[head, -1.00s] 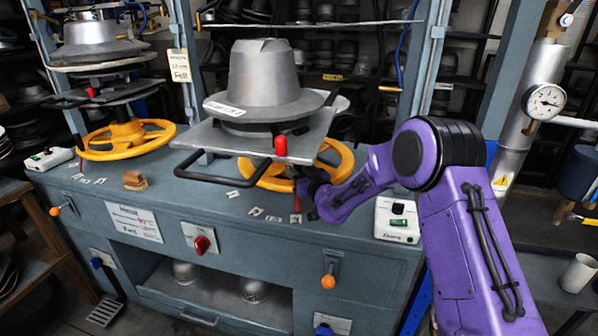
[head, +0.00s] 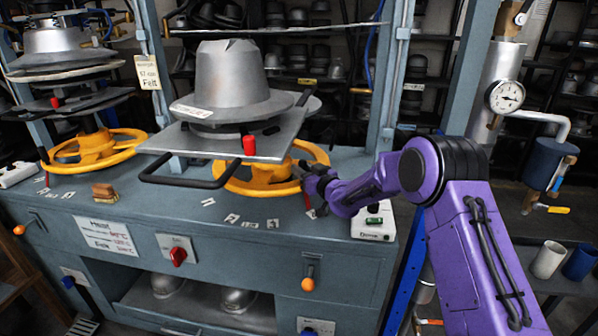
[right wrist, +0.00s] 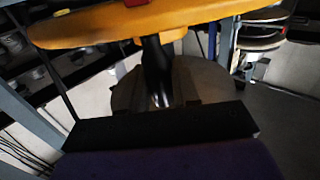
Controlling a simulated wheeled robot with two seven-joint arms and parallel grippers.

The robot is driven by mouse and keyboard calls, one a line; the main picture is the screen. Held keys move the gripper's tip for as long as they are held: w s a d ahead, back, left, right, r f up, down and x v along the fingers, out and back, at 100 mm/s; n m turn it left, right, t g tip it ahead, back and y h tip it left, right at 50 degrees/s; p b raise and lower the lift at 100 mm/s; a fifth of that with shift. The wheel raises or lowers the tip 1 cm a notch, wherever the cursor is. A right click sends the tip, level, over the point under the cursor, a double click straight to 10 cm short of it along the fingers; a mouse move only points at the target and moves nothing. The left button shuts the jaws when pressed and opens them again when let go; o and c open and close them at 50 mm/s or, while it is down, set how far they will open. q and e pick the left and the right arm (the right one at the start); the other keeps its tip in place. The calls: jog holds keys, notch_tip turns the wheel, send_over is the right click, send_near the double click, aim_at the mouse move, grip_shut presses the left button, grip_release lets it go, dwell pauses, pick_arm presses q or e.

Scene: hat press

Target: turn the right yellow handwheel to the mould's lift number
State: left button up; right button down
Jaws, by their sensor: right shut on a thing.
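The right yellow handwheel (head: 240,186) lies flat on the bench under the metal plate. My right gripper (head: 318,182) is at its right front rim. In the right wrist view the yellow rim (right wrist: 150,22) crosses the top, and a dark grip (right wrist: 155,65) hangs below it between my fingers (right wrist: 160,92). A thin red pointer (head: 307,196) shows beside the gripper, right of several small white number labels (head: 272,223) too small to read. The silver hat mould (head: 232,85) stands on the plate; its white tag (head: 192,111) is unreadable. My left gripper is out of view.
A red-tipped lever (head: 249,145) and black bar handle (head: 180,182) project in front of the plate. A white switch box (head: 373,221) stands close to my right wrist. A second press with a yellow handwheel (head: 97,149) is at left.

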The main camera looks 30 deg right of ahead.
jog(key=shift+w+d+r, duration=0.1)
jog(key=shift+d+r, duration=0.15)
jog(key=shift+r, duration=0.15)
jog(key=c, duration=1)
grip_release()
jog(key=shift+w+f, duration=0.1)
jog(key=shift+f, duration=0.15)
jog(key=s, duration=0.3)
jog(key=s+b, duration=0.1)
jog(key=s, duration=0.6)
jog(key=shift+s+d+b, duration=0.3)
jog(key=shift+d+b, duration=0.05)
jog(key=shift+b, duration=0.05)
jog(key=shift+f, duration=0.1)
